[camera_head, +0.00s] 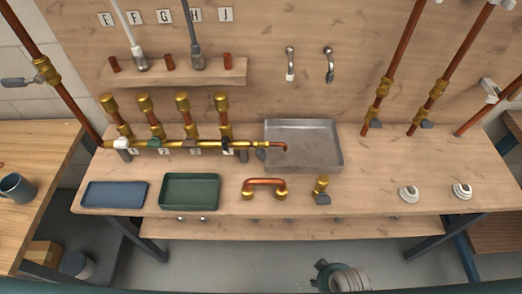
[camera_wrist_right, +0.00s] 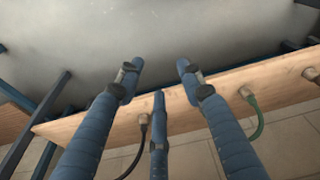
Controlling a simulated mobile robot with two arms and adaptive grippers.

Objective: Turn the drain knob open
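A brass manifold pipe (camera_head: 185,146) runs along the back left of the workbench. At its right end, a small grey-blue knob (camera_head: 261,154) sits beside a copper elbow (camera_head: 279,146) that reaches over a metal tray (camera_head: 325,162). This looks like the drain knob; I cannot tell its setting at this size. My right gripper (camera_wrist_right: 160,73) shows in the right wrist view with its blue fingers spread and nothing between them. It is away from the knob, which is not in that view. My left gripper is not in view.
A blue tray (camera_head: 115,195), a green tray (camera_head: 190,191), a copper U-pipe (camera_head: 265,185) and a small brass valve (camera_head: 321,188) stand along the bench front. Tall copper pipes (camera_head: 437,83) rise at the right. The right wrist view shows a wooden board (camera_wrist_right: 245,90) with hoses.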

